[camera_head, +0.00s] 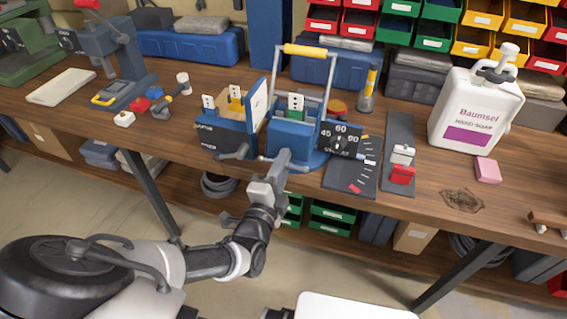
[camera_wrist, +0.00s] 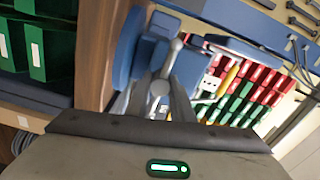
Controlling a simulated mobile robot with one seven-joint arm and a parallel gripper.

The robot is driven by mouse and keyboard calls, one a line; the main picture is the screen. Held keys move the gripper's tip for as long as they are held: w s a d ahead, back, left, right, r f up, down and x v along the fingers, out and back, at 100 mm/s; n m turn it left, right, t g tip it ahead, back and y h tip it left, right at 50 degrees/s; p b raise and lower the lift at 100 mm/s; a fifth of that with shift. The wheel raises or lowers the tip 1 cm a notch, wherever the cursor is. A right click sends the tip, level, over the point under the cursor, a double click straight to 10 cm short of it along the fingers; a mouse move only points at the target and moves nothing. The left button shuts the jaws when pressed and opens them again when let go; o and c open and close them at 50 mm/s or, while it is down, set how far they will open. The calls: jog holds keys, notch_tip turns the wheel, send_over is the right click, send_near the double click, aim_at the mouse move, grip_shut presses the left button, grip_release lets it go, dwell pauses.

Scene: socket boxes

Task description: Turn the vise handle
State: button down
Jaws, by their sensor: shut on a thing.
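The blue vise (camera_head: 290,139) stands at the front edge of the wooden workbench, near the middle of the head view. Its grey bar handle (camera_head: 265,158) sticks out at the front, over the bench edge. My gripper (camera_head: 279,172) reaches up to it from below and in front, and is shut on the handle. In the wrist view, the handle (camera_wrist: 175,48) rises between the two grey fingers (camera_wrist: 168,82), with the vise's blue body (camera_wrist: 146,58) behind it. The fingers hide part of the handle in both views.
Left of the vise is a blue box with a black front panel (camera_head: 222,138). Right of it are a black dial panel (camera_head: 342,140) and a grey strip with a red block (camera_head: 402,174). A soap bottle (camera_head: 473,115) stands farther right. Green bins (camera_head: 330,216) sit below.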

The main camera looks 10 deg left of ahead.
jog(key=shift+r, duration=0.15)
jog(key=m+p, duration=0.3)
jog(key=shift+m, duration=0.4)
jog(key=m+p, duration=0.2)
jog(key=m, duration=0.5)
jog(key=m+p, duration=0.1)
jog(key=m, duration=0.1)
jog(key=shift+f, duration=0.25)
jog(key=m+b, duration=0.1)
jog(key=m, duration=0.4)
jog(key=shift+a+f, duration=0.1)
jog(key=shift+f, duration=0.05)
jog(key=m+b, duration=0.1)
jog(key=m, duration=0.4)
jog(key=shift+f+b, duration=0.1)
jog(key=shift+b, duration=0.3)
jog(key=m+b, duration=0.3)
jog(key=m, duration=0.1)
jog(key=shift+f+m, duration=0.1)
jog(key=shift+m, duration=0.2)
jog(key=m+b, duration=0.5)
jog(key=shift+a+b, duration=0.15)
jog(key=shift+b, duration=0.25)
jog(key=m+b, duration=0.1)
jog(key=b, duration=0.1)
jog(key=m+b, duration=0.2)
jog(key=shift+r+m, duration=0.2)
jog(key=shift+m, duration=0.1)
